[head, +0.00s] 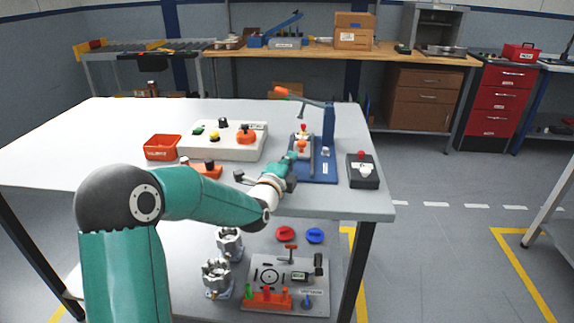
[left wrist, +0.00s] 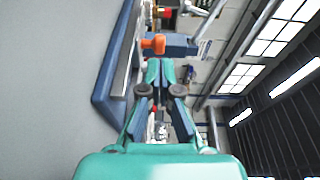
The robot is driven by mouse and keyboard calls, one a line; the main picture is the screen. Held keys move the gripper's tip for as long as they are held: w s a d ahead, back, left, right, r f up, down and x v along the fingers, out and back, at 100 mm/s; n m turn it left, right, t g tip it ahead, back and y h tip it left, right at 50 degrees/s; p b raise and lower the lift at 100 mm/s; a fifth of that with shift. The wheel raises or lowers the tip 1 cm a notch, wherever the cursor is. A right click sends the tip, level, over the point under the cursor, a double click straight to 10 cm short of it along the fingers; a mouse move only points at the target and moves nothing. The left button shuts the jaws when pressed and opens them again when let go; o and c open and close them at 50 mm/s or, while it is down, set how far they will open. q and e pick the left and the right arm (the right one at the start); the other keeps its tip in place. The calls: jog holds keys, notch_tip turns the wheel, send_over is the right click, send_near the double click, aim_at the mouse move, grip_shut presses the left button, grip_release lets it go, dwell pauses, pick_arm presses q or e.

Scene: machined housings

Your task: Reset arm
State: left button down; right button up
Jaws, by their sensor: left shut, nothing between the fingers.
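My left arm reaches in from the left over the white table (head: 120,130). My left gripper (head: 291,158) is shut and empty, beside the blue lever press (head: 328,130) at the table's right part. In the left wrist view the gripper's teal fingertips (left wrist: 160,68) are together, with an orange knob (left wrist: 155,44) just beyond them. I cannot tell whether they touch it. The press has a raised lever with an orange handle (head: 282,91). My right arm and gripper are not in view.
A control panel (head: 225,150) with an orange knob and a red bin (head: 162,148) stand left of the press. A dark box with a red button (head: 362,172) stands to its right. Below are grey housings (head: 217,278) and a fixture plate (head: 270,300). The table's left part is clear.

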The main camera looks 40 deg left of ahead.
pick_arm(q)
jog(key=shift+v, duration=1.5)
